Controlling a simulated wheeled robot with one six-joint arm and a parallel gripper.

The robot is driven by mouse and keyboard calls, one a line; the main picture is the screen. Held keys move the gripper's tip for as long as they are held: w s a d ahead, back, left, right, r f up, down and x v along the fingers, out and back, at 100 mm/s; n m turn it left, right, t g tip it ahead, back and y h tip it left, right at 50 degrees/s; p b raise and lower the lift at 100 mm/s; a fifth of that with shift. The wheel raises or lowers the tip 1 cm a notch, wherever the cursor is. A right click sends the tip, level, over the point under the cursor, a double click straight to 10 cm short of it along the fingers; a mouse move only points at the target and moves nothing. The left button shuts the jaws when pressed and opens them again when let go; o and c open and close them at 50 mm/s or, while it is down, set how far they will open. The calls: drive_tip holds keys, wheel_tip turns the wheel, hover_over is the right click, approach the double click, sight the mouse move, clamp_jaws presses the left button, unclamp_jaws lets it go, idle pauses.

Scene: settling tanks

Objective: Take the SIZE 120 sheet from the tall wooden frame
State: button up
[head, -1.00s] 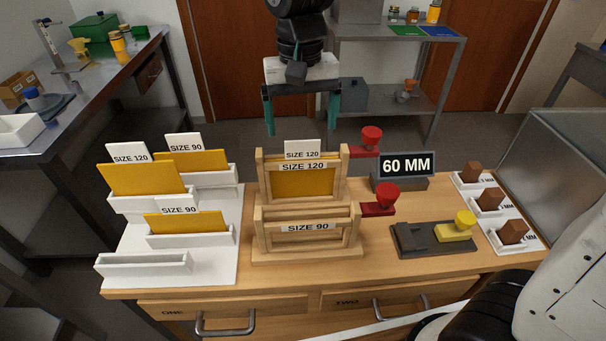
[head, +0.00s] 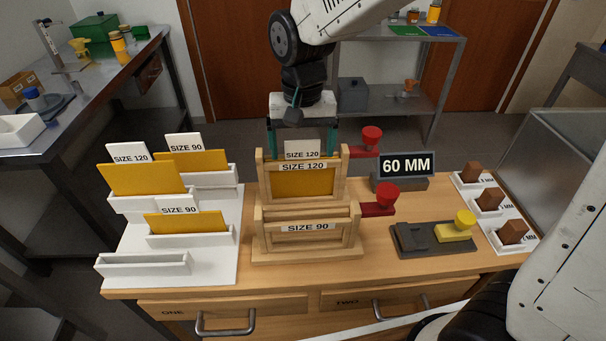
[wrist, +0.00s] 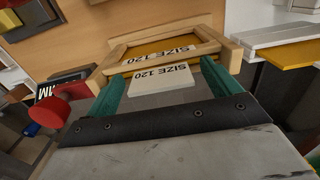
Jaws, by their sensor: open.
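The tall wooden frame (head: 263,184) stands upright at the back of a two-frame wooden stand, with a SIZE 120 label on its top bar. The yellow SIZE 120 sheet (head: 302,183) sits in it, and its white tab (head: 302,150) sticks up above the top bar. My gripper (head: 303,148) is above and behind the frame, fingers pointing down, open. In the wrist view the white tab (wrist: 160,77) lies between the two green fingers, apart from both. The fingertips are close to the frame's top bar (wrist: 160,58).
A lower SIZE 90 frame (head: 308,228) stands in front, without a yellow sheet. Red knobs (head: 371,138) stick out at the right, near a 60 MM sign (head: 405,165). White racks with yellow sheets (head: 140,178) stand at the left.

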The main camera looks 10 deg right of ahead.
drive_tip(key=c, duration=1.3)
